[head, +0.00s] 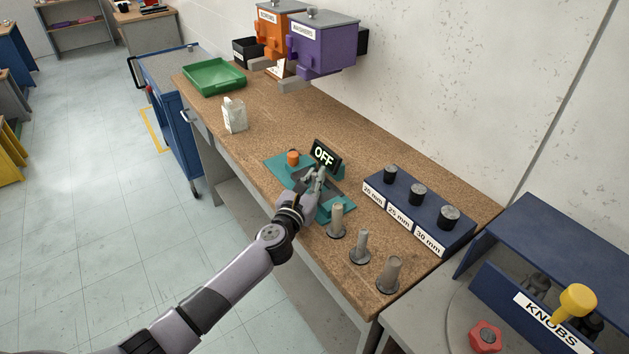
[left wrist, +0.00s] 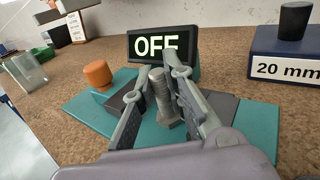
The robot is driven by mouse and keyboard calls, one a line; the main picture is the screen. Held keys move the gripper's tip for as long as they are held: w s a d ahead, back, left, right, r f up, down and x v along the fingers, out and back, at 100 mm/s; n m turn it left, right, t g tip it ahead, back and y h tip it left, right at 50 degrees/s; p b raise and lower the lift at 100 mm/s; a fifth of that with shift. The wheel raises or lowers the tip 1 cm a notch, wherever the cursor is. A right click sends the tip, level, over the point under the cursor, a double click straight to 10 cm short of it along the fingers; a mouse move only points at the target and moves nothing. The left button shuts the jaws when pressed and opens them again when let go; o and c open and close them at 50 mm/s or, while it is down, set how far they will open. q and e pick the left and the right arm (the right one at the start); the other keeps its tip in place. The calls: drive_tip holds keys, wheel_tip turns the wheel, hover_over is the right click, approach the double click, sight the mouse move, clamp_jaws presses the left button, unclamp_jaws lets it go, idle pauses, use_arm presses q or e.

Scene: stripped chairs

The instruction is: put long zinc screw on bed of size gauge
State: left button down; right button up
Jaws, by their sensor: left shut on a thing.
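The size gauge has a teal base (head: 281,168), an orange knob (head: 293,157), a dark bed and a display (head: 326,154) that reads OFF. My left gripper (head: 316,176) is over the gauge, in front of the display. In the left wrist view my left gripper (left wrist: 162,74) is shut on a grey threaded screw (left wrist: 164,100). The screw is about upright, its wider head down, over the dark bed (left wrist: 222,108). I cannot tell whether the head touches the bed. In the head view the fingers largely hide this screw. My right gripper is not in view.
Several grey screws (head: 360,247) stand head-down along the bench's front edge, right of the gauge. A blue block (head: 420,215) with size labels and black knobs stands behind them. A clear container (head: 234,115) and a green tray (head: 213,77) are farther left, with bare bench between.

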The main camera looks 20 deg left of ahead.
use_arm(q)
drive_tip(key=shift+r, duration=0.1)
drive_tip(key=c, duration=1.6)
unclamp_jaws()
drive_tip(key=shift+s, duration=0.1)
drive_tip(key=shift+c, duration=0.2)
drive_tip(key=s, duration=0.8)
drive_tip(key=s+a, duration=0.1)
drive_tip(key=s, duration=0.3)
